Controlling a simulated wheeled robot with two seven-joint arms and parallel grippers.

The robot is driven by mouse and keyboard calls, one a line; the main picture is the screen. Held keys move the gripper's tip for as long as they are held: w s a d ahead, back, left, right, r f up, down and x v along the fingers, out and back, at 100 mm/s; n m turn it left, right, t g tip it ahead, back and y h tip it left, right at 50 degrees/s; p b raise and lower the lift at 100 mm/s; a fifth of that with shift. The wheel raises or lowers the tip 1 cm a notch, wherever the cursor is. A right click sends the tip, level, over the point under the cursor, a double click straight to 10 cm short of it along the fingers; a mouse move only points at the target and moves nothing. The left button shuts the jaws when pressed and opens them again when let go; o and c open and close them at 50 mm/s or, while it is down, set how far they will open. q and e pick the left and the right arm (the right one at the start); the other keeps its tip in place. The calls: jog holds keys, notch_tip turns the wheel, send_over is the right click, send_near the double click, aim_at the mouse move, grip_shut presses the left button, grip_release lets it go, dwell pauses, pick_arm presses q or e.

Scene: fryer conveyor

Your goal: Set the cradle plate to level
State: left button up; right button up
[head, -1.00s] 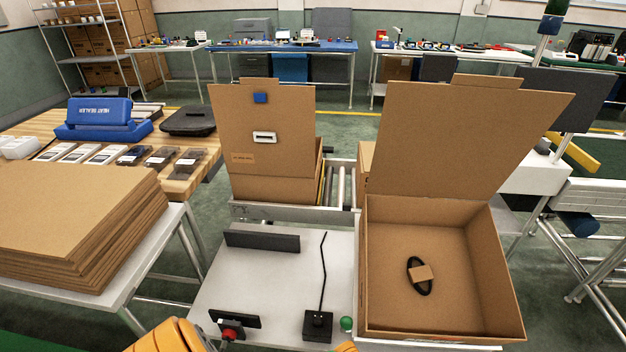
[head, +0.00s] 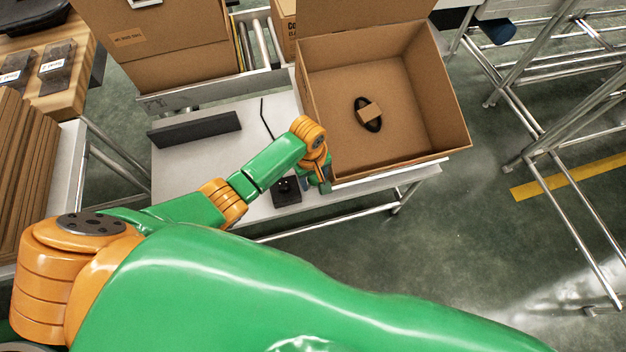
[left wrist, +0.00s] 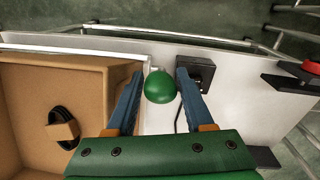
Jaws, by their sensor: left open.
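An open cardboard box (head: 325,155) holding a black looped item with a tan band (head: 369,112) stands on a pale plate or ledge (head: 395,174); this may be the cradle plate, and I cannot tell its tilt. The box also shows at the left of the left wrist view (left wrist: 95,68). A green ball-shaped knob (left wrist: 158,87) is beside the box. My left gripper (left wrist: 160,75) is open, with its two blue fingers on either side of the knob; contact is unclear. In the head view the gripper (head: 323,178) is at the box's near left corner, hiding the knob. My right gripper is out of view.
A black box with a rod and cable (head: 286,190) sits close by the gripper, also in the left wrist view (left wrist: 196,70). A dark upright bar (head: 195,129) stands on the white table (head: 235,165). A red button (left wrist: 311,67) is at the wrist view's right.

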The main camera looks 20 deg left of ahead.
pick_arm(q)
jog(key=shift+w+f, duration=0.1)
jog(key=shift+f, duration=0.15)
grip_shut()
dwell(1.3)
